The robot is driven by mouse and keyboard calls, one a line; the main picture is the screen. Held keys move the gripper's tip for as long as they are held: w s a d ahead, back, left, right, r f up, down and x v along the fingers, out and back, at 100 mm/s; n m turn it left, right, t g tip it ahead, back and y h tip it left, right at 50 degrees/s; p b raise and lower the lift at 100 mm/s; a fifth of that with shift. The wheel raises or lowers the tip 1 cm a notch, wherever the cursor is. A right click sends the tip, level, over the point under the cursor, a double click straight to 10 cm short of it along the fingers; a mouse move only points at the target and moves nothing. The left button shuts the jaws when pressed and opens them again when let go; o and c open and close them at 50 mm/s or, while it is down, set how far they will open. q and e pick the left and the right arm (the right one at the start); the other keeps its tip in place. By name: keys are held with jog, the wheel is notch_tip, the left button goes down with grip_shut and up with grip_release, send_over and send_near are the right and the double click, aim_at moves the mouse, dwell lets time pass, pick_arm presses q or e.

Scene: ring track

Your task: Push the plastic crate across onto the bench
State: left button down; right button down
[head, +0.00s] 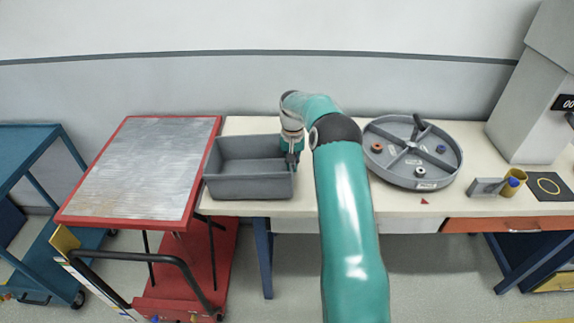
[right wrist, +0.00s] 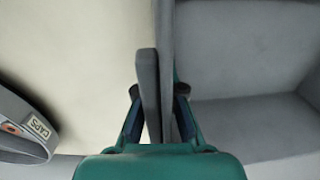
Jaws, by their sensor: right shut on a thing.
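The grey plastic crate (head: 248,186) stands upright and empty at the left end of the cream bench (head: 330,207). Its left side is close to the bench's left edge, beside the red cart (head: 88,221). My right gripper (head: 291,158) points down at the crate's right side and is shut on its wall. In the right wrist view my right gripper's fingers (right wrist: 159,112) stand on both sides of the crate's wall, with the crate's inside (right wrist: 240,125) to the right. The arm hides part of the bench. My left gripper is not in view.
A round grey divided tray (head: 413,183) with small parts sits right of my arm. Further right are a grey block (head: 486,188), a yellow cup (head: 511,187) and a dark mat (head: 557,194). The red cart's metal top (head: 150,165) is bare. A blue cart (head: 30,138) stands far left.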

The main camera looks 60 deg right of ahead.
jog(key=shift+s+d+r, duration=0.1)
jog(key=shift+s+d, duration=0.1)
jog(key=shift+s, duration=0.05)
jog(key=c, duration=1.2)
grip_release()
notch_tip(320, 180, up, 12)
jog(key=shift+f, duration=0.1)
